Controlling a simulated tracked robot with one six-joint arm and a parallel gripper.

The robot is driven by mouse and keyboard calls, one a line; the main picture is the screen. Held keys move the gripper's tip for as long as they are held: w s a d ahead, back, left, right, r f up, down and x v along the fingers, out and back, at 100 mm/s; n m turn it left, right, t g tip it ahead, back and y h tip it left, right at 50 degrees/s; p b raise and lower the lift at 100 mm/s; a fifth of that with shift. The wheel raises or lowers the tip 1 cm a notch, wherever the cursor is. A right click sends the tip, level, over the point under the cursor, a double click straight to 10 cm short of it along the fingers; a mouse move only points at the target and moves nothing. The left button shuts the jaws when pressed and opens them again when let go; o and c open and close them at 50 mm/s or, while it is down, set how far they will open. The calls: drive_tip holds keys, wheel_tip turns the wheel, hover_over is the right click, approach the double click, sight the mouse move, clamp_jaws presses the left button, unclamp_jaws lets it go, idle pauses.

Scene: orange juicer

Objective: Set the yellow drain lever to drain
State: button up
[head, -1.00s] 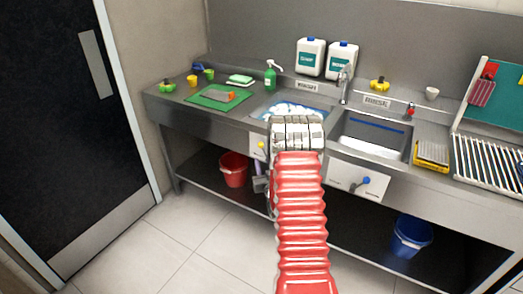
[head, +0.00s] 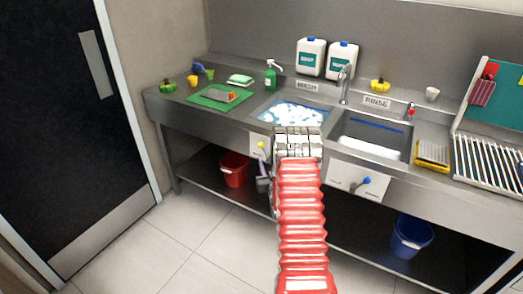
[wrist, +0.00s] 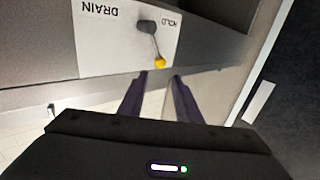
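The drain lever, a dark pivot with a thin stem and a yellow knob (wrist: 160,62), is on a white panel (wrist: 110,40) in the wrist view. That view shows the panel upside down, with DRAIN on the picture's left and HOLD on its right. The stem leans to the HOLD side. My gripper (wrist: 160,77) is open and empty. Its two dark fingers straddle the knob's line, their tips just short of the knob in the picture. In the head view the yellow knob (head: 261,145) shows left of my arm, with my gripper (head: 262,170) partly hidden below it.
The foamy wash sink (head: 262,107) is above the panel. The rinse sink (head: 372,147) and its blue-knobbed lever (head: 366,181) are to the right. A red bucket (head: 233,169) stands on the lower shelf at left. Open floor lies in front.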

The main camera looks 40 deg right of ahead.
sight(262, 147)
drive_tip(key=shift+x, duration=5.35)
drive_tip(key=shift+c, duration=0.3)
clamp_jaws()
